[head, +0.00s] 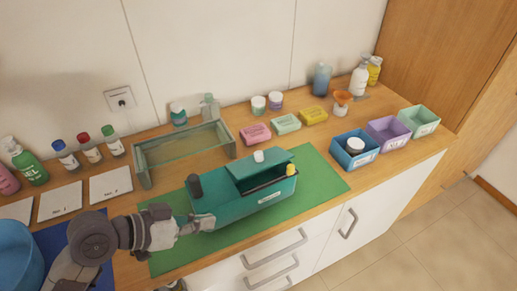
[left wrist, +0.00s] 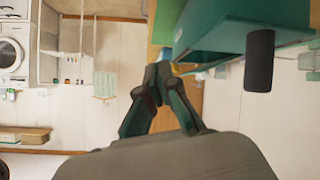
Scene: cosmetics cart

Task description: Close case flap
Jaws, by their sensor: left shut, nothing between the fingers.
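The teal case (head: 245,210) stands on the green mat (head: 325,175). Its flap (head: 262,168), with a pale knob (head: 258,156), is raised and tilted over the right part of the case. A gap shows beneath it, with a yellow-topped item (head: 290,169) at the right end. A dark upright cylinder (head: 195,186) is at the case's left end. My left gripper (head: 208,222) is shut and empty at the front left corner of the case. In the left wrist view its fingertips (left wrist: 160,75) are together, beside the case (left wrist: 240,30); contact is unclear. My right gripper is out of view.
A glass-sided open frame (head: 185,148) stands behind the case. Pink, mint and yellow soap boxes (head: 285,123) lie behind right. Blue, purple and green bins (head: 388,131) stand at the right. Bottles and white cards (head: 110,184) are at the left. The mat's right part is clear.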

